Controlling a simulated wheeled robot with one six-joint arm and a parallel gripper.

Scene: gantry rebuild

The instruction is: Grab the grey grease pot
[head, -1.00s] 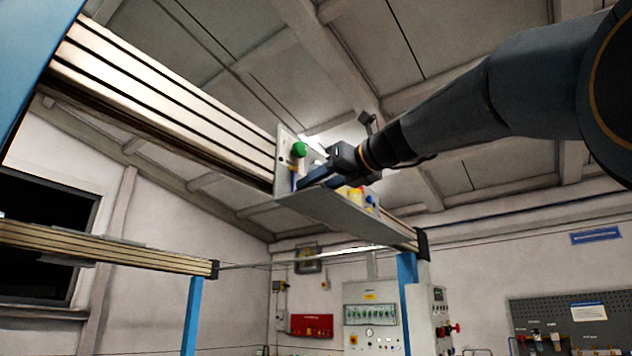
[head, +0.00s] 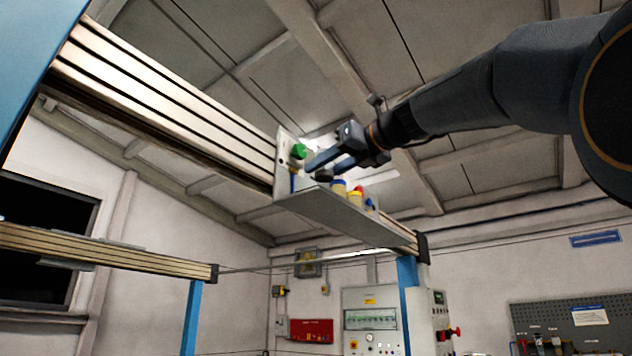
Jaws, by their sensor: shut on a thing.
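My gripper (head: 322,167) is above the grey shelf plate (head: 335,211) on the gantry beam. Its dark fingers are shut on a small dark grey pot (head: 323,175), which I take to be the grease pot. The pot shows just below the fingers and looks raised above the shelf's front edge. Its far side and the exact finger contact are hidden or too small to tell.
A yellow pot with a blue lid (head: 339,188), a red-topped pot (head: 356,193) and a blue item (head: 371,205) stand on the shelf close by. A green knob (head: 299,151) is on the upright plate at left. The space above the shelf is open.

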